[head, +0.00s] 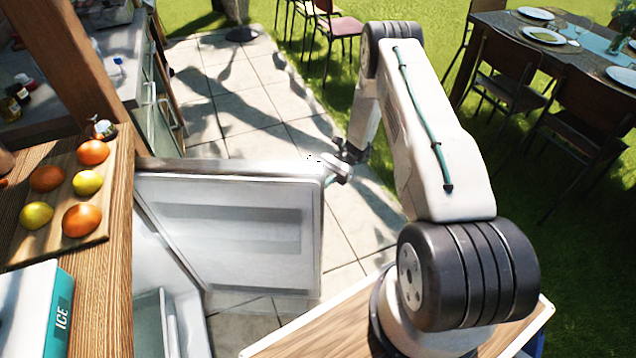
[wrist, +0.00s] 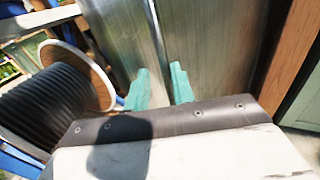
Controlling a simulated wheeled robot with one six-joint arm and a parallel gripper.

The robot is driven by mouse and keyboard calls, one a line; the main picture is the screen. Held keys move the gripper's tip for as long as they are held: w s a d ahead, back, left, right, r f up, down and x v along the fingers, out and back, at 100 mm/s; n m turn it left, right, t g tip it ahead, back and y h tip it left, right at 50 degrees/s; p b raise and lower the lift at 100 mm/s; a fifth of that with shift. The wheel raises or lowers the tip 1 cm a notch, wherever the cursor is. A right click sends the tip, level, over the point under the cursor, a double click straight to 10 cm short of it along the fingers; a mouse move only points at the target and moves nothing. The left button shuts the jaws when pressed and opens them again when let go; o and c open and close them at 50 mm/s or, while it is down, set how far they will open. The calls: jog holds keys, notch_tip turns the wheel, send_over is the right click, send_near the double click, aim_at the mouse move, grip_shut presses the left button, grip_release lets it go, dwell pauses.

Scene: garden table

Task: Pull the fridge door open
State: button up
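The fridge door (head: 240,230) stands wide open in the head view, its white inner side and shelf facing me. The fridge's white interior (head: 165,285) shows below the wooden counter. My gripper (head: 338,172) is at the free edge of the door, near its top corner. In the wrist view my gripper (wrist: 161,85) has its two green fingers apart, with a gap between them. Brushed metal surfaces (wrist: 215,50) and a bright upright strip (wrist: 157,30) lie beyond the fingertips. I cannot tell whether the fingers touch the door; its handle is not clearly visible.
A wooden counter (head: 110,280) carries a board of fruit (head: 82,220) and an ice box (head: 50,310) at the left. A dining table with chairs (head: 580,95) stands at the right. Paving (head: 250,105) is clear behind the door. A cable reel (wrist: 60,95) shows in the wrist view.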

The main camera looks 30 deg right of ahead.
jog(key=w+d, duration=0.6)
jog(key=shift+w+d, duration=0.2)
jog(key=shift+d, duration=0.05)
dwell(0.6)
